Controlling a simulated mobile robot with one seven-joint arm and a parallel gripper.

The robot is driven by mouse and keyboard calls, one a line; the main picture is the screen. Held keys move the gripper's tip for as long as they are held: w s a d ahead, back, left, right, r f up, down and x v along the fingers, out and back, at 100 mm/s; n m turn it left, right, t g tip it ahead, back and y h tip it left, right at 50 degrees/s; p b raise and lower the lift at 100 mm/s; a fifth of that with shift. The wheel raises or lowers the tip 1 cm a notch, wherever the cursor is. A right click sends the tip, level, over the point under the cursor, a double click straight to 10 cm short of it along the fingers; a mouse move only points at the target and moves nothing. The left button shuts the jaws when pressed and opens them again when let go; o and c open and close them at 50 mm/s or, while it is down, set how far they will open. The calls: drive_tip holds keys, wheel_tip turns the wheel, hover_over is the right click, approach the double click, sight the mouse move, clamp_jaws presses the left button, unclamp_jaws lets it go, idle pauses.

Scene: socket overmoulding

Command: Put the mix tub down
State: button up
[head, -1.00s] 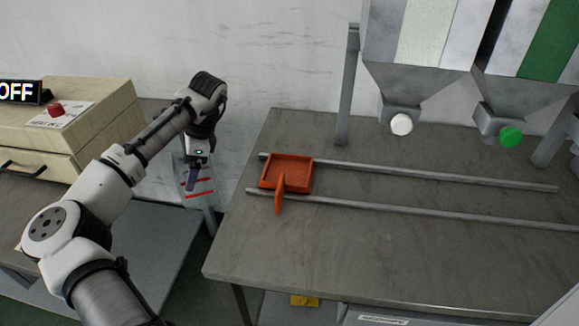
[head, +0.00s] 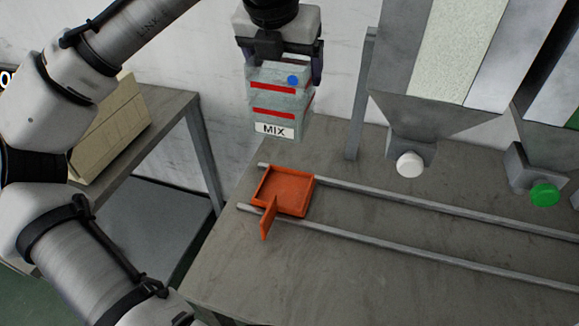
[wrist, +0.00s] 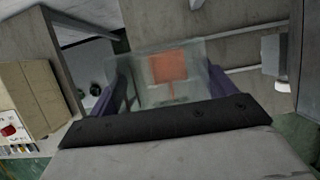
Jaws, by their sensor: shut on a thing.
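The mix tub (head: 288,122) is a translucent pale box with red bands, a blue dot and a "MIX" label. My gripper (head: 283,78) is shut on its upper part, one finger on each side. The tub hangs in the air above and behind the orange tray (head: 292,192), its label facing the head camera. In the wrist view the see-through tub (wrist: 140,85) sits between my purple fingers, and the orange tray (wrist: 170,68) shows behind it. The tray lies at the left end of two rails, with an orange handle pointing to the front.
Two metal rails (head: 440,206) run right from the tray across the grey table (head: 370,285). Grey hoppers with a white knob (head: 410,164) and a green knob (head: 545,195) stand at the back right. A beige cabinet (head: 110,128) is on the left bench. The front table area is clear.

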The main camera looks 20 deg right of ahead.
sight(273, 113)
wheel_tip(273, 113, down, 18)
drive_tip(key=shift+f, duration=0.25)
drive_tip(key=shift+a, duration=0.1)
drive_tip(key=o, duration=1.1)
drive_tip(key=shift+f, duration=0.15)
drive_tip(key=shift+o, duration=0.2)
drive_tip(key=v, duration=1.2)
